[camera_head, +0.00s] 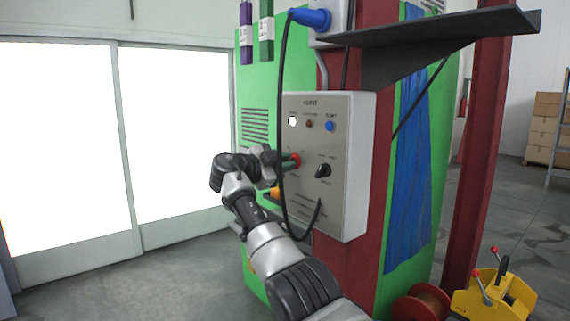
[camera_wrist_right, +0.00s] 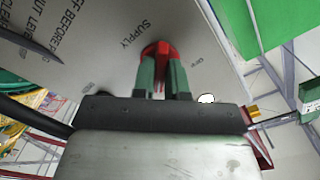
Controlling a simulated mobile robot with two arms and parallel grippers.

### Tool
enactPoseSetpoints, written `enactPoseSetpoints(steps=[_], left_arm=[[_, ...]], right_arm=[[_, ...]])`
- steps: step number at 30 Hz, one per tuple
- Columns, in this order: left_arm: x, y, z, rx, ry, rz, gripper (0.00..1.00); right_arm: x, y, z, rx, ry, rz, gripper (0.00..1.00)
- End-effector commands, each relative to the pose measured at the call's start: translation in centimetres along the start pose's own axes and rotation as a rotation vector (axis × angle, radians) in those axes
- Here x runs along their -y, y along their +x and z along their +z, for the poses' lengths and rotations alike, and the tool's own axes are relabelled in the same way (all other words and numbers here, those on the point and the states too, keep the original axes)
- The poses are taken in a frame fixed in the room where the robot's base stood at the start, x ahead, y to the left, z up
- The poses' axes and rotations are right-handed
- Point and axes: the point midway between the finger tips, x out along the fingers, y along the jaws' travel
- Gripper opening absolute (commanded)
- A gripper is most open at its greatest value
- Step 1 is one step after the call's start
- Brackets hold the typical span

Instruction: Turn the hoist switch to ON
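The grey control box (camera_head: 337,195) is marked HOIST and is fixed to a dark red column. Its red supply switch (camera_head: 297,160) sits at the left of the panel, beside small printed labels. My right gripper (camera_head: 287,161) reaches it from the left. In the right wrist view, the two green fingers of the right gripper (camera_wrist_right: 162,62) close around the red switch (camera_wrist_right: 157,47), next to the printed words SUPPLY and OFF. The fingers hide most of the knob, so its exact angle is unclear. My left gripper is not in view.
A black selector knob (camera_head: 322,171) sits to the right on the same panel, below a white lamp (camera_head: 292,121), a red lamp and a blue lamp (camera_head: 330,126). A black cable (camera_head: 281,110) hangs in front of the panel. A dark shelf (camera_head: 430,32) juts out above.

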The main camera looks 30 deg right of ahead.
Motion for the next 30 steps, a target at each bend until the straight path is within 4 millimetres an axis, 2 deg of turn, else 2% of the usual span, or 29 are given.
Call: enactPoseSetpoints(steps=[1,4,14,17,24,30], left_arm=[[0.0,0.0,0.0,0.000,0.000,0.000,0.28],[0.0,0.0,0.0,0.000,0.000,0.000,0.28],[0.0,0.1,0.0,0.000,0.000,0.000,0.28],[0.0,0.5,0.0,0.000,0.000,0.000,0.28],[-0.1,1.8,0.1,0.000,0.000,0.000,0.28],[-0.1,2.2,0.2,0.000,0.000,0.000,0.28]], right_arm=[[0.0,0.0,0.0,0.001,0.000,0.000,0.21],[0.0,0.0,0.0,0.000,0.000,0.000,0.36],[0.0,-0.3,0.1,0.000,-0.001,-0.001,0.37],[-0.1,-1.5,0.2,0.001,0.000,-0.003,0.37],[-0.1,-6.3,0.2,0.003,0.001,-0.003,0.37],[0.0,-9.5,0.1,0.001,0.000,-0.002,0.37]])
